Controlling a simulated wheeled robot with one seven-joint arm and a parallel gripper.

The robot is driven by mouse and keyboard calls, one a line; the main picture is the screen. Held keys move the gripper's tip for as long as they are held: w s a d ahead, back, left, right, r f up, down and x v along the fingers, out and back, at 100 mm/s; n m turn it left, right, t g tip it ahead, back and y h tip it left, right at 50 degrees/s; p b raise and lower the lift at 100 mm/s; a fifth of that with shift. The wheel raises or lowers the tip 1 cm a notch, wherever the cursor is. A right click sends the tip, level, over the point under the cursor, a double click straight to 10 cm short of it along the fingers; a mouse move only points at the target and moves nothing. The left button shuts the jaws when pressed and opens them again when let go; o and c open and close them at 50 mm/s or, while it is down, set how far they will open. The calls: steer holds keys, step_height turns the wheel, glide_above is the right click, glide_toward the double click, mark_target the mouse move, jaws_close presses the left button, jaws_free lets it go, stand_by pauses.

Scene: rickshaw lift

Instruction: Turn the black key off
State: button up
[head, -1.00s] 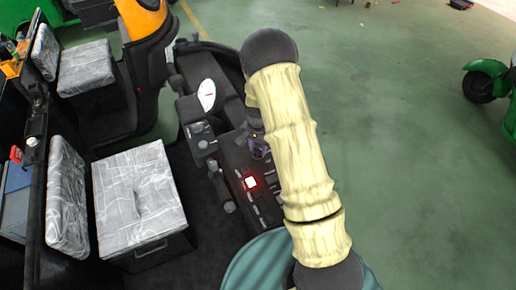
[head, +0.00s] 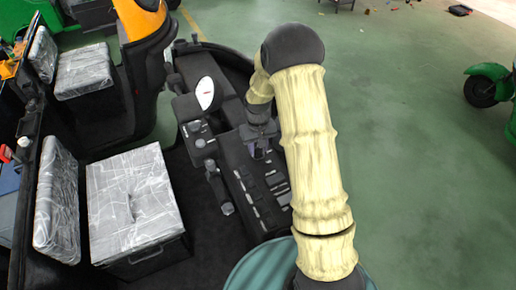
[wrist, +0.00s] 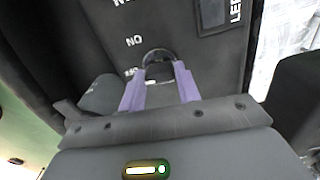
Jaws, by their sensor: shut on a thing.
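The black key (wrist: 158,56) shows in the wrist view as a dark rounded piece on the dark panel, partly hidden between the purple fingers of my gripper (wrist: 160,74). The fingers are shut on it from both sides. White lettering, including "NO", is on the panel beside it. In the head view my gripper (head: 262,153) is down at the dark dashboard (head: 255,190), and the key cannot be made out there.
The dashboard carries rows of switches and a lever (head: 217,188). A plastic-wrapped seat (head: 130,200) stands at the left. A white oval piece (head: 205,93) rises beyond the dashboard. Open green floor lies to the right.

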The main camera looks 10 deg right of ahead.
steer(key=shift+w+r+n, duration=0.1)
steer(key=shift+n, duration=0.4)
steer(key=o, duration=1)
steer(key=shift+r, duration=0.1)
step_height(320, 180, up, 17)
steer(key=b, duration=0.4)
steer(key=s+f+t, duration=0.1)
steer(key=s+f, duration=0.1)
steer(key=s, duration=0.4)
steer(key=s+f+m, duration=0.1)
steer(key=s+f, duration=0.1)
steer(key=s, duration=0.5)
steer(key=s+f+m+t, duration=0.1)
steer(key=s+f, duration=0.1)
steer(key=s, duration=0.5)
steer(key=shift+s+t, duration=0.2)
steer(key=shift+t, duration=0.1)
